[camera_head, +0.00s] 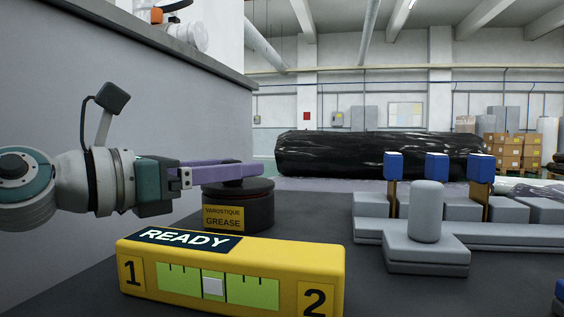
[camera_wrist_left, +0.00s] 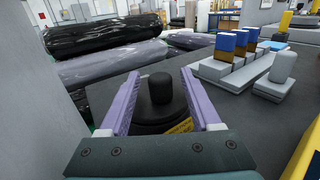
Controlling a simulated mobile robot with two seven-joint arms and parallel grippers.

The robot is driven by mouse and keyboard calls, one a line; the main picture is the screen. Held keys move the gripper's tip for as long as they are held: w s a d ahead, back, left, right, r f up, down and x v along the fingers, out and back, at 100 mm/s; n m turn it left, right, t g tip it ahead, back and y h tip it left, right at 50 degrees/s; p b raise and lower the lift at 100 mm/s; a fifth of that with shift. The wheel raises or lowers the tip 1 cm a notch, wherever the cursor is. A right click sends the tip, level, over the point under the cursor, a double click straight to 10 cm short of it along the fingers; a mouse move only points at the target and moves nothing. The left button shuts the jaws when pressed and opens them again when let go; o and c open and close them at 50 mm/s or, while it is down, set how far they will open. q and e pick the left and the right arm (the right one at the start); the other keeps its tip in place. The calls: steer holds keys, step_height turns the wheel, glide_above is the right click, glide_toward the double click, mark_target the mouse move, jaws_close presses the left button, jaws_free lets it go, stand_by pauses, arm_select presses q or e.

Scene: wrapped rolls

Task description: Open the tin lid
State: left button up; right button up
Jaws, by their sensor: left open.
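The tin (camera_head: 238,216) is a dark round can with a yellow "VAROSTIQUE GREASE" label, standing on the dark bench. Its dark lid (camera_head: 250,185) is on it, and in the left wrist view the lid's round black knob (camera_wrist_left: 158,88) shows. My left gripper (camera_head: 250,169) is level at the top of the tin, its arm coming from the left. In the left wrist view its open purple fingers (camera_wrist_left: 159,76) lie on either side of the knob, with a gap at each side. In the head view the near finger hides the knob. My right gripper is not seen.
A yellow box (camera_head: 250,256) marked "READY", 1 and 2 stands in front of the tin. To the right is a grey fixture (camera_head: 410,254) with blue-topped posts (camera_head: 437,167). A grey wall is at left. Black wrapped rolls (camera_head: 370,154) lie behind the bench.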

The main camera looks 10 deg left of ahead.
arm_select(q)
steer(key=shift+w+d, duration=0.15)
steer(key=shift+w, duration=0.05)
jaws_close()
stand_by(0.5)
stand_by(0.9)
